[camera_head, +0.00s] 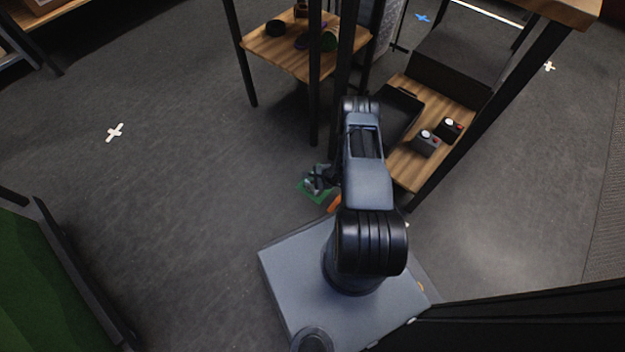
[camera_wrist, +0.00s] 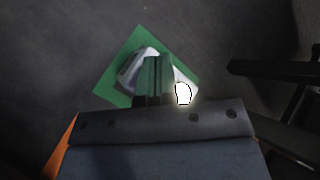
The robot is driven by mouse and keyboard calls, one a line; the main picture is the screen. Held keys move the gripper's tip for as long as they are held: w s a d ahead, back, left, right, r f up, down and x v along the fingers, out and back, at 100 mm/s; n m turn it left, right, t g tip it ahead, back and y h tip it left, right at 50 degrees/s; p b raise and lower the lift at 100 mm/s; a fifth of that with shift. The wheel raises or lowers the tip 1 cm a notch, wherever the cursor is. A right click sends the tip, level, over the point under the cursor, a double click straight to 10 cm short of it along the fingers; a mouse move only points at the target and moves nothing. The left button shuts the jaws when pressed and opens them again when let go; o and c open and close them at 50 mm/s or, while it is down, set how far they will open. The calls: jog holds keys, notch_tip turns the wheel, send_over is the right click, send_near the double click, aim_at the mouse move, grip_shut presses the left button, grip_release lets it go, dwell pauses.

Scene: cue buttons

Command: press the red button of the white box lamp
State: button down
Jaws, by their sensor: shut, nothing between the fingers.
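A green square mat (camera_wrist: 112,82) lies on the floor below my gripper, and it shows beside my arm in the head view (camera_head: 304,190). A pale white-grey object (camera_wrist: 137,68) sits on the mat, partly hidden by my fingers. A bright, glowing white patch (camera_wrist: 183,93) shows just right of the fingers; it looks like a lit lamp. No red button shows on this object; that part may be hidden by the fingers. My gripper (camera_wrist: 154,66) is shut and empty, over the pale object. Whether it touches the object I cannot tell.
Two small dark boxes (camera_head: 425,146) (camera_head: 451,130) with pale domes and red spots stand on a low wooden shelf (camera_head: 412,174) at right. A table (camera_head: 265,46) with dark items stands behind. Black posts rise close to my arm. Open floor lies left.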

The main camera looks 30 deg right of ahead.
jog(key=shift+f+b, duration=0.3)
jog(key=shift+f, duration=0.05)
jog(key=shift+r, duration=0.15)
jog(key=shift+r+p, duration=0.65)
jog(key=shift+r, duration=0.05)
jog(key=shift+r, duration=0.1)
notch_tip(320, 180, up, 6)
jog(key=p, duration=0.4)
jog(key=shift+p, duration=0.35)
dwell(0.4)
